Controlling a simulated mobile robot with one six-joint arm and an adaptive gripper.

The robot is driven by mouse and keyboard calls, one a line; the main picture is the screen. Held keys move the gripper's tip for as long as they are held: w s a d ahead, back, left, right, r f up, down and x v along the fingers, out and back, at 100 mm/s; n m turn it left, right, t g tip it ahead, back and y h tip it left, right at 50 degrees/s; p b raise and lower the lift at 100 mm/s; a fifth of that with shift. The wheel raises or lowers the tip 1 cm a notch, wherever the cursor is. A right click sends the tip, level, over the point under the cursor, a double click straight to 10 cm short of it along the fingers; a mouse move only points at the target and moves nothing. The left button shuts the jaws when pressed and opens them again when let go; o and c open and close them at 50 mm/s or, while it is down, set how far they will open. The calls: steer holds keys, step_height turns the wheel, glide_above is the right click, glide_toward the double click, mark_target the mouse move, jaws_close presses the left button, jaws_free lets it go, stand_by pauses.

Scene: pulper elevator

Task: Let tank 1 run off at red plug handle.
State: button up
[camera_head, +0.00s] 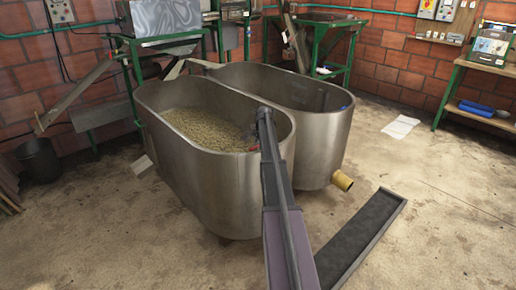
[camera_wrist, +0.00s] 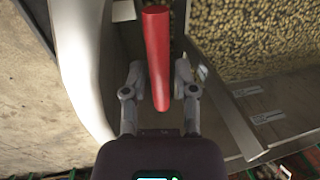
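A red plug handle (camera_wrist: 157,55) stands out in the wrist view as a long red bar beside a pale steel tank wall. My gripper (camera_wrist: 160,72) is open, with one finger on each side of the handle's near part; a narrow gap seems to show on both sides. In the head view, the front steel tank (camera_head: 215,185) holds a bed of pale beans (camera_head: 212,130). My arm reaches over its right rim, and a speck of red handle (camera_head: 254,148) shows beside the arm's end. The frames show no tank number that I can read. The plug below the handle is hidden.
A second steel tank (camera_head: 325,125) stands right behind, with a yellow pipe end (camera_head: 342,180) at its base. A dark channel (camera_head: 365,235) lies on the floor at right. A black bucket (camera_head: 39,160) stands at left. A workbench (camera_head: 480,65) is at far right. The floor at right is mostly open.

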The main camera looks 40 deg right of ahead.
jaws_close()
steer(key=shift+r, duration=0.1)
step_height(320, 180, up, 6)
steer(key=p, duration=0.6)
steer(key=shift+w, duration=0.1)
steer(key=shift+a, duration=0.1)
jaws_free()
steer(key=shift+f, duration=0.25)
